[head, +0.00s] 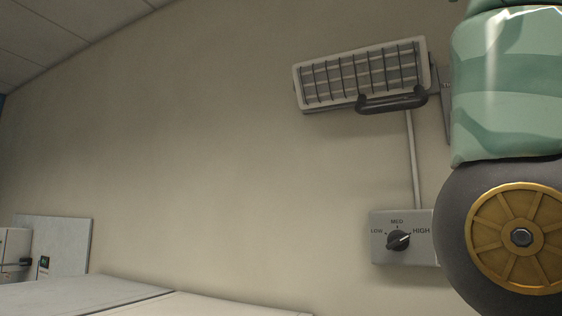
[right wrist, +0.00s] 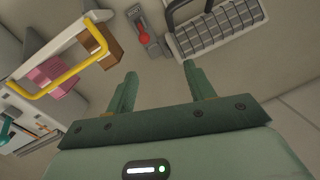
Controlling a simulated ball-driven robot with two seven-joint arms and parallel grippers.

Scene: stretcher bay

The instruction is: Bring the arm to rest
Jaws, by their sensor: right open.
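My right gripper (right wrist: 159,70) shows in the right wrist view with its two green fingers spread wide apart. Nothing is between the fingers, and no contact with anything shows. Part of my right arm (head: 510,90), green with a dark joint and a brass-coloured hub, fills the right edge of the head view. The gripper itself is outside the head view. My left gripper and left arm are in neither view.
A grilled wall heater (head: 365,75) with a dark handle hangs close to my arm. Below it, a control box (head: 379,250) has a knob (head: 398,240) pointing toward HIGH. The right wrist view shows a red-knobbed device (right wrist: 143,38), a yellow rail (right wrist: 72,80) and a brown block (right wrist: 103,42).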

